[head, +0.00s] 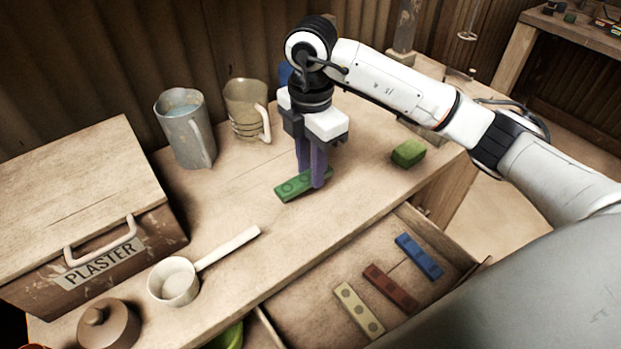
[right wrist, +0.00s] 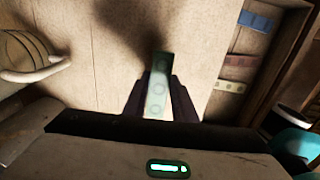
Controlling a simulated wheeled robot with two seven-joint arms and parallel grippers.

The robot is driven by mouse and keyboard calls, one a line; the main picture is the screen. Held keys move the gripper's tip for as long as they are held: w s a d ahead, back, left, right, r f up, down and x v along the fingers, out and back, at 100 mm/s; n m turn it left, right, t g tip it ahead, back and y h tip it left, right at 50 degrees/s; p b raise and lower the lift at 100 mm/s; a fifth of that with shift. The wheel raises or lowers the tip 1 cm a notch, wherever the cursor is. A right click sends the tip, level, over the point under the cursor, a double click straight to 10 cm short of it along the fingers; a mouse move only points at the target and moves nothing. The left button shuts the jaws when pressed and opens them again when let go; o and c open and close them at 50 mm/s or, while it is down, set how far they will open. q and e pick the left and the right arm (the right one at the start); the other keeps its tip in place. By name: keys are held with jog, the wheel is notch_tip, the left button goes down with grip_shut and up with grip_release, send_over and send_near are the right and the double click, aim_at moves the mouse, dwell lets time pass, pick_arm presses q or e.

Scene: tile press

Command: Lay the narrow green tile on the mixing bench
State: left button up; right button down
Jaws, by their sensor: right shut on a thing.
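The narrow green tile (head: 292,188) has round marks on its face. It is at the middle of the mixing bench (head: 235,185), on the bench top or just above it; I cannot tell which. My right gripper (head: 316,184) points down and is shut on the tile, hiding part of it. In the right wrist view the tile (right wrist: 158,85) stands out between the two dark fingers (right wrist: 159,103). My left gripper is not in view.
A green block (head: 408,153) lies right of the tile. An open drawer (head: 310,308) in front holds blue, red and cream tiles. A metal pitcher (head: 186,130), a jug (head: 246,108), a scoop (head: 175,281) and a plaster box (head: 90,215) stand on the bench.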

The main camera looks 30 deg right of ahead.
jog(key=shift+f, duration=1.85)
jog(key=shift+f, duration=0.1)
jog(key=c, duration=1.5)
grip_release()
jog(key=shift+o, duration=0.2)
notch_tip(320, 180, up, 12)
